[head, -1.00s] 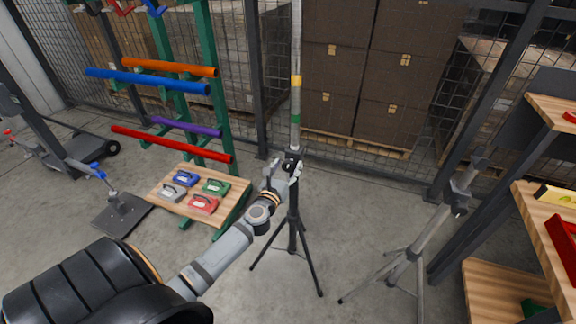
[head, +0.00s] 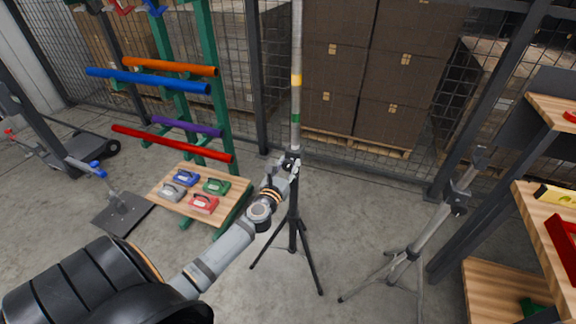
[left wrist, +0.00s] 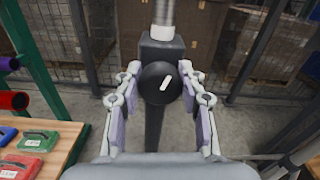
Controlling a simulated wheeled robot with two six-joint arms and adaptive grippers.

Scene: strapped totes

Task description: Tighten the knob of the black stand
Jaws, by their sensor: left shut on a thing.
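The black stand (head: 293,228) is a tripod with splayed legs on the floor. It holds an upright grey pole (head: 297,55) with a yellow and a green band. In the left wrist view its round black knob (left wrist: 160,84) has a white mark, tilted right of upright, and faces me below the pole. My left gripper (head: 289,164) is at the stand's collar, shut on the knob with one finger on each side of it. In the head view the gripper mostly hides the knob. My right gripper is not in view.
A grey tripod stand (head: 415,245) is to the right, beside wooden shelves (head: 500,285). A green rack (head: 215,100) with coloured tubes and a wooden shelf with several cases is to the left. A mesh fence (head: 345,155) stands behind.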

